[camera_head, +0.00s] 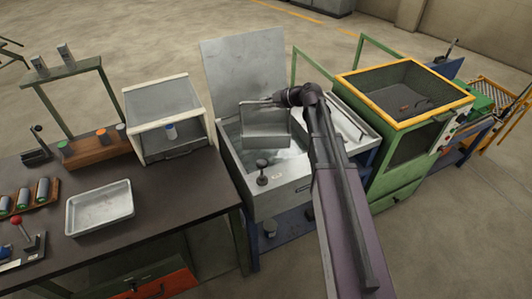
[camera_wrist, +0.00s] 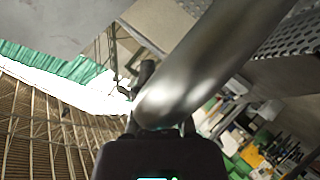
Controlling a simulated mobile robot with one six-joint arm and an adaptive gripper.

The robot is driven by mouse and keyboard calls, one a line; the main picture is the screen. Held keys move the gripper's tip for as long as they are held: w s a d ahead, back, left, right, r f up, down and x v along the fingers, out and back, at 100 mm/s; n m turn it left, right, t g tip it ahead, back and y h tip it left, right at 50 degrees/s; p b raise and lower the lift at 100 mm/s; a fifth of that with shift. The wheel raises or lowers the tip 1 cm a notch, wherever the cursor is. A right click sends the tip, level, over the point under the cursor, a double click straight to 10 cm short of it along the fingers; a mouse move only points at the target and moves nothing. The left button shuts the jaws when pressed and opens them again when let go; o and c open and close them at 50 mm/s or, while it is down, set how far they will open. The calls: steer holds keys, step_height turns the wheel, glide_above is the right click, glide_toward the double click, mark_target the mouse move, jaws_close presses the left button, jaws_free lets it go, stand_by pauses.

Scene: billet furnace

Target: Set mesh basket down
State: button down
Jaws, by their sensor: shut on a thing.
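The mesh basket (camera_head: 265,123) is a grey metal box at the open metal sink (camera_head: 276,203) in the head view. It hangs tilted at the sink opening, and I cannot tell whether it touches the sink. My gripper (camera_head: 277,99) is at its upper edge, shut on its handle. In the wrist view my gripper (camera_wrist: 160,125) is shut around a thick shiny metal tube, the basket's handle. Perforated metal of the basket (camera_wrist: 297,32) shows at the upper right. The basket's underside is hidden.
A raised metal lid (camera_head: 242,70) stands behind the sink. A draining tray (camera_head: 347,125) and green-yellow machine (camera_head: 390,150) are to the right.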

step_height(320, 180, down, 20)
steer(key=b, duration=1.8)
steer(key=shift+r+b, duration=0.25)
steer(key=shift+b, duration=0.15)
steer(key=shift+f+b, duration=2.1)
steer(key=shift+f, duration=0.2)
steer(key=c, duration=0.8)
jaws_free()
steer(key=shift+r, duration=0.1)
steer(key=shift+o, duration=0.2)
steer(key=shift+r, duration=0.15)
steer(key=shift+p+v, duration=1.8)
steer(key=shift+v, duration=1.95)
